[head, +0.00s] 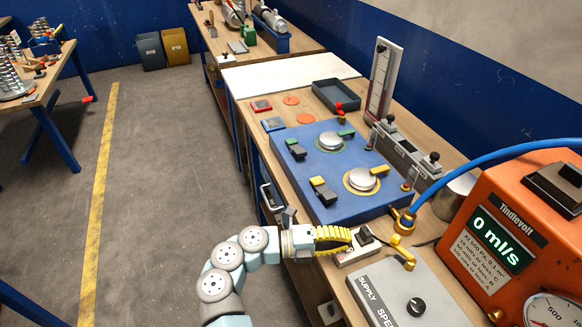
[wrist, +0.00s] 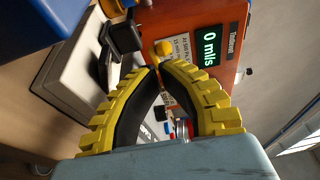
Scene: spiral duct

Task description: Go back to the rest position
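My gripper (head: 350,238) shows at the lower middle of the head view, its yellow ribbed fingers pointing right beside a small white box with a black switch (head: 365,236). In the wrist view the two curved fingers of my gripper (wrist: 157,69) meet at their tips, with a gap between their black pads further back. Nothing is held between them. The black switch also shows beyond the fingers in the wrist view (wrist: 126,36).
A blue panel (head: 325,205) with two silver discs lies behind my gripper on the workbench. An orange meter (head: 480,205) reading 0 ml/s and a grey supply box (head: 385,300) stand to the right. A blue hose (head: 480,163) arches over the bench.

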